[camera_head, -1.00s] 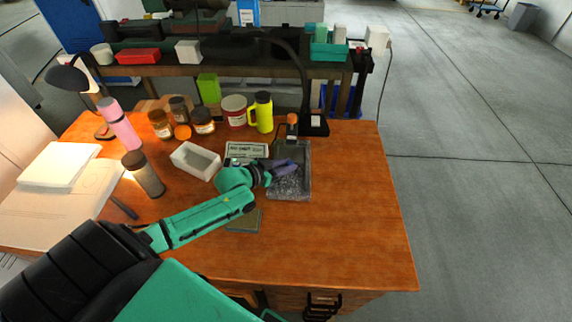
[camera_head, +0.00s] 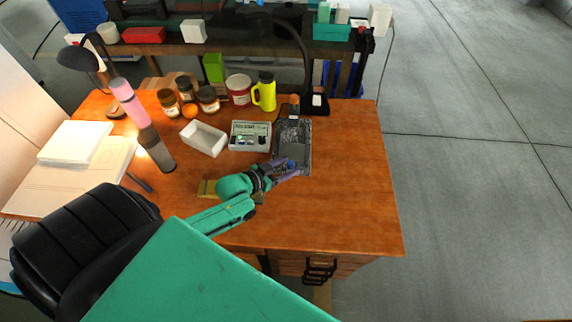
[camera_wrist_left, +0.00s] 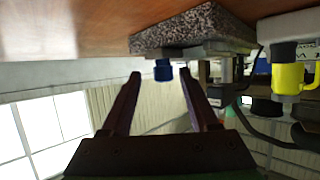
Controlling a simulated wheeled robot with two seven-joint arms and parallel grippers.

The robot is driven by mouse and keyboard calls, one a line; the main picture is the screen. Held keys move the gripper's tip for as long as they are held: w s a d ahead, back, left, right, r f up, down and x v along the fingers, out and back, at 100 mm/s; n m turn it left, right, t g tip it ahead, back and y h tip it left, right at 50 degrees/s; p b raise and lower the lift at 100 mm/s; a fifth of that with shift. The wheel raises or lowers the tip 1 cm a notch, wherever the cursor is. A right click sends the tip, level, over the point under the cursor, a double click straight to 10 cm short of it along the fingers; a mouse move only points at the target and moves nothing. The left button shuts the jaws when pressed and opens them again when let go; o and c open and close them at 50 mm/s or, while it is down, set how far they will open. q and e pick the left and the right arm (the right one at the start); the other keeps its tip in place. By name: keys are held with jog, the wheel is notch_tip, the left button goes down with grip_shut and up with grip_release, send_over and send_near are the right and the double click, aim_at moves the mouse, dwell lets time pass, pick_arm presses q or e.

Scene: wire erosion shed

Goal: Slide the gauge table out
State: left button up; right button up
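The gauge table (camera_head: 294,133) is a dark speckled stone slab on the wooden desk, with a small gauge stand (camera_head: 293,104) at its far end. In the left wrist view its stone block (camera_wrist_left: 190,28) fills the upper middle, and a blue knob (camera_wrist_left: 163,71) sticks out from under it. My left gripper (camera_head: 291,168) is at the slab's near end. In the wrist view the left gripper (camera_wrist_left: 160,76) is open, with the blue knob between its fingertips; I cannot tell whether they touch it. My right gripper is not in view.
A labelled case (camera_head: 250,136) and a white tray (camera_head: 204,138) lie left of the slab. A yellow flask (camera_head: 265,92) and several jars stand behind. A flat olive block (camera_head: 208,188) is by my left wrist. The desk right of the slab (camera_head: 348,160) is clear.

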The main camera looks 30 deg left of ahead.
pick_arm(q)
jog(key=shift+a, duration=0.1)
jog(key=shift+s+a+r, duration=0.1)
jog(key=shift+s+r, duration=0.05)
jog(key=shift+s, duration=0.1)
jog(key=v, duration=1.4)
jog(key=shift+p, duration=0.4)
jog(key=shift+s, duration=0.1)
